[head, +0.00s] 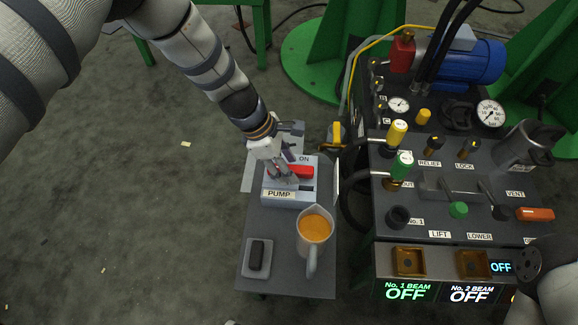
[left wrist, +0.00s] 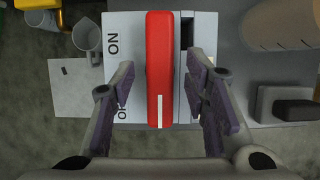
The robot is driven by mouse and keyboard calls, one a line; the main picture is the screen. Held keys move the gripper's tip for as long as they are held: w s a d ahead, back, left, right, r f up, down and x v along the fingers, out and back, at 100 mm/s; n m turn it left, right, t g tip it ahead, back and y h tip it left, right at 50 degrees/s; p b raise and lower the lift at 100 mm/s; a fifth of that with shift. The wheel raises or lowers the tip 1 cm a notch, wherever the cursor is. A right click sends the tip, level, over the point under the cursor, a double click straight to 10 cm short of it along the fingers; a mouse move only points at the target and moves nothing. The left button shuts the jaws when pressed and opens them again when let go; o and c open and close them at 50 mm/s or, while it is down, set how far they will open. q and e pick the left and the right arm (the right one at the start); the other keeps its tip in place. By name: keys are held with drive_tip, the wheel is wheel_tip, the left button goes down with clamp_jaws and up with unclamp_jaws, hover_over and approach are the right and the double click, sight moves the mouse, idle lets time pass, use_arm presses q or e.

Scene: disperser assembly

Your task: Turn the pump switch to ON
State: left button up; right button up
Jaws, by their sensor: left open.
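The pump switch is a red handle (head: 291,171) on a pale blue box (head: 291,197) labelled PUMP. In the left wrist view the red handle (left wrist: 159,70) lies lengthwise, its white line at the lower end, level with a partly hidden label starting "O". An ON label (left wrist: 113,44) is at the upper left of the box. My left gripper (head: 284,178) is over the box. In the left wrist view its open fingers (left wrist: 163,95) stand either side of the handle's lower part, with visible gaps. My right gripper's fingers are not seen; part of my right arm shows at lower right.
A jug of orange liquid (head: 315,229) and a dark block (head: 258,258) stand on the grey stand (head: 285,286) in front of the box. The hydraulic panel (head: 455,210), with valves and gauges, is to the right. Beam displays (head: 407,290) read OFF.

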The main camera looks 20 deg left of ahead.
use_arm(q)
drive_tip(key=shift+d+f, duration=0.1)
drive_tip(key=shift+f, duration=0.15)
clamp_jaws()
